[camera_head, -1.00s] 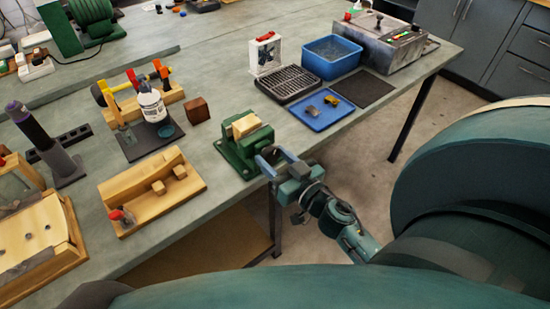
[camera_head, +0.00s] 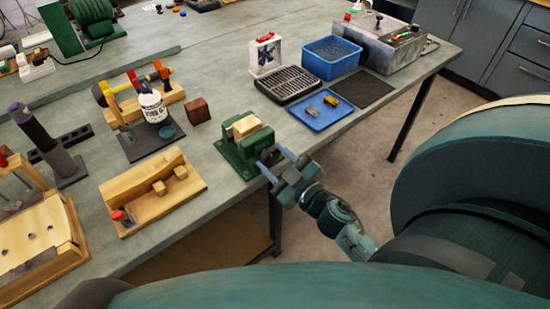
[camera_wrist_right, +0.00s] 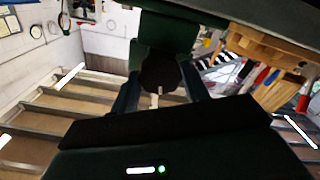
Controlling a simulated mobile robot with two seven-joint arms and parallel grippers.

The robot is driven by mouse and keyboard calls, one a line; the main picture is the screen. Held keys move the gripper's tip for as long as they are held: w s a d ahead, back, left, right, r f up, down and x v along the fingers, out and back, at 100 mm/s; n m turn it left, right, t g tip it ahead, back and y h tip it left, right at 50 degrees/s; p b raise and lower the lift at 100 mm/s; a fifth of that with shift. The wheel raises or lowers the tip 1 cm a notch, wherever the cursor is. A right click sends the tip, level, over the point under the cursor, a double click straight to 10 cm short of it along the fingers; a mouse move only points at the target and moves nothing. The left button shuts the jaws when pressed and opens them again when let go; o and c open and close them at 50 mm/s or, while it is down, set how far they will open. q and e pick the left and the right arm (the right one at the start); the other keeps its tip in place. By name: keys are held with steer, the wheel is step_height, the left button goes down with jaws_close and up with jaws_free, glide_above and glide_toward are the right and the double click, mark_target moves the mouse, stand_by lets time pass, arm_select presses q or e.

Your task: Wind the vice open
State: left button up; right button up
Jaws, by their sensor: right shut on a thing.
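The green vice (camera_head: 236,158) stands at the near edge of the bench, with a pale wooden block (camera_head: 247,125) at its jaws. My right gripper (camera_head: 272,162) is at the front of the vice, at its handle end, and is shut on the vice handle. In the right wrist view a dark round hub (camera_wrist_right: 162,72) with a short pale bar (camera_wrist_right: 157,97) shows between the two fingers, below the green vice body (camera_wrist_right: 165,32). Whether the block is clamped or loose I cannot tell. My left gripper is not in view.
A wooden fixture (camera_head: 150,210) lies left of the vice and a dark brown cube (camera_head: 197,110) behind it. A blue tray (camera_head: 322,112) with small parts is to the right, near a blue bin (camera_head: 331,72). Bare bench top lies between the vice and the tray.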

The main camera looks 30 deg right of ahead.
steer(key=n, duration=0.6)
steer(key=shift+n, duration=0.3)
steer(key=n, duration=0.3)
steer(key=shift+n, duration=0.3)
steer(key=n+b, duration=0.1)
steer(key=n, duration=0.1)
steer(key=shift+n, duration=0.4)
steer(key=n+b, duration=0.1)
steer(key=n, duration=0.3)
steer(key=shift+n, duration=0.3)
steer(key=n, duration=0.4)
steer(key=shift+r+b, duration=0.1)
steer(key=shift+b, duration=0.2)
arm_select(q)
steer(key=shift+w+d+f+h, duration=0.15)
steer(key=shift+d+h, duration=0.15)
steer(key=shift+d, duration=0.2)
arm_select(e)
steer(key=shift+n, duration=0.9)
